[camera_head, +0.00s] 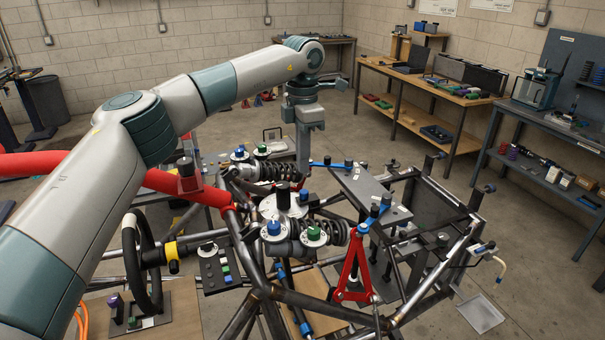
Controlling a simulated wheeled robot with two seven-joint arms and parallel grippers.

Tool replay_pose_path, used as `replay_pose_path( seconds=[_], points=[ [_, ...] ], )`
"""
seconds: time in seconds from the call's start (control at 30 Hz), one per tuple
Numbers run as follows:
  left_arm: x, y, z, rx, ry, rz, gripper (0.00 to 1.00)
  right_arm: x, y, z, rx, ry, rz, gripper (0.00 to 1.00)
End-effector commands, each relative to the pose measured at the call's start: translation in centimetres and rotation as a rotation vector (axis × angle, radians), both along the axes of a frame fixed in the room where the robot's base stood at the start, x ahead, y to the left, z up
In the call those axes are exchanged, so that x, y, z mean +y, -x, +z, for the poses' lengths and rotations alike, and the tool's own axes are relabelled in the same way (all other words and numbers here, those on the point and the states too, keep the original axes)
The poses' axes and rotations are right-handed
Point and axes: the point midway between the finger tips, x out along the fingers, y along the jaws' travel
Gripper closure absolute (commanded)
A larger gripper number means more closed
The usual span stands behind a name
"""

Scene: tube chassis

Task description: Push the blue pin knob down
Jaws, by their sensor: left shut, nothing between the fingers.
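A blue knob (274,228) stands on a pale round mount at the near end of the front coil shock, left of a green knob (314,234). A second blue knob (239,152) stands on the rear shock, beside another green knob (262,150). I cannot tell which one is the pin knob. My left gripper (303,172) points down over the middle of the chassis, shut and empty. Its tips are between the two shocks, to the right of and behind the front blue knob, apart from it in the picture. My right gripper is not in view.
The tube chassis (300,301) surrounds the shocks with bars. A red wishbone (354,270) and a dark flat plate (372,192) are to the right. A steering wheel (135,262) and a small button panel (220,272) are to the left. Workbenches stand behind.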

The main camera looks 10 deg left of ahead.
Motion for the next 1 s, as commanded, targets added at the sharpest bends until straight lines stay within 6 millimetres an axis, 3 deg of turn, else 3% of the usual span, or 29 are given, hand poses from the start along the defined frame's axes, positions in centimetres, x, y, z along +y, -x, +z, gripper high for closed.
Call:
replay_pose_path(
  seconds=[0.03,0.2,0.5,1.0],
  points=[
    [-0.1,0.0,0.3,-0.004,0.0,0.0,1.0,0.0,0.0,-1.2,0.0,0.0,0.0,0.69],
    [-0.1,0.0,3.6,-0.003,0.001,0.0,1.0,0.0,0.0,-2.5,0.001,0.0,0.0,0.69],
    [0.0,0.0,7.5,-0.001,0.0,0.001,1.0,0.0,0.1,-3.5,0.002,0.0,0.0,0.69],
    [0.0,0.0,8.1,0.001,-0.001,0.0,1.0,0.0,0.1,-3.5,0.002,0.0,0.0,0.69]
  ],
)
